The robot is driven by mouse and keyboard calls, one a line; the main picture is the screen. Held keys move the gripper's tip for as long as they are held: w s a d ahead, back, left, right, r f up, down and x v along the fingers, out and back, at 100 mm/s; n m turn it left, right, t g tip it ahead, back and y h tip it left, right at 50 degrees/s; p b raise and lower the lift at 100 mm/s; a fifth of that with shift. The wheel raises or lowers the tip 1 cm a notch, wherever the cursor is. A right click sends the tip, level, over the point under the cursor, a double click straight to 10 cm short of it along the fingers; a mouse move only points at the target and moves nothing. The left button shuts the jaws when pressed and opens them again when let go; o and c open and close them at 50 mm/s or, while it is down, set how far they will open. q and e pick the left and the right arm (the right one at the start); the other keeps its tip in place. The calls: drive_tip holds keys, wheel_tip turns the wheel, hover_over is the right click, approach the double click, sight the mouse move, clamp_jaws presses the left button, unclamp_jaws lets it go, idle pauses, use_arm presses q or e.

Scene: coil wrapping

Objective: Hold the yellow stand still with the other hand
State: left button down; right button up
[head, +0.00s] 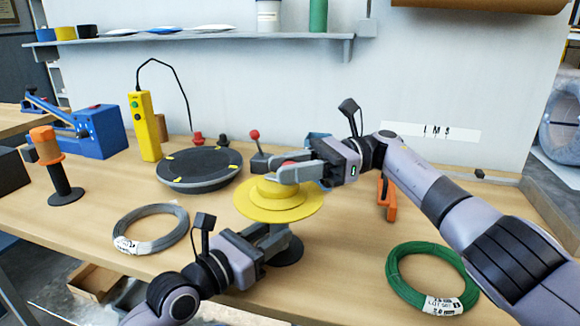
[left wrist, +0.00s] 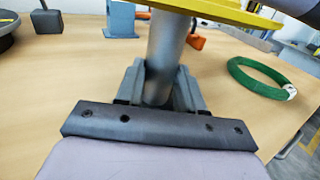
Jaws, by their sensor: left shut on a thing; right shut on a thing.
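The yellow stand (head: 262,208) has a wide yellow disc with a stepped hub, on a grey post above a dark round base (head: 290,250). In the left wrist view the post (left wrist: 166,55) rises between the fingers of my left gripper (left wrist: 158,88), under the yellow disc edge (left wrist: 230,12). My left gripper (head: 277,242) is shut on that post below the disc. My right gripper (head: 285,174) is shut at the top of the hub; a bit of red shows behind its fingers. What exactly it grips there is mostly hidden.
A dark round turntable (head: 200,170) stands left of the yellow stand. A grey wire coil (head: 152,228) lies front left, a green coil (head: 432,277) front right. An orange tool (head: 388,198) stands behind my right arm. A yellow control box (head: 146,125) stands at the back.

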drive_tip(key=shift+f, duration=0.2)
drive_tip(key=o, duration=0.9)
drive_tip(key=shift+r, duration=0.25)
wheel_tip(320, 180, up, 10)
drive_tip(key=shift+f, duration=0.15)
use_arm(q)
drive_tip(key=c, duration=0.6)
unclamp_jaws()
drive_tip(key=shift+a, duration=0.1)
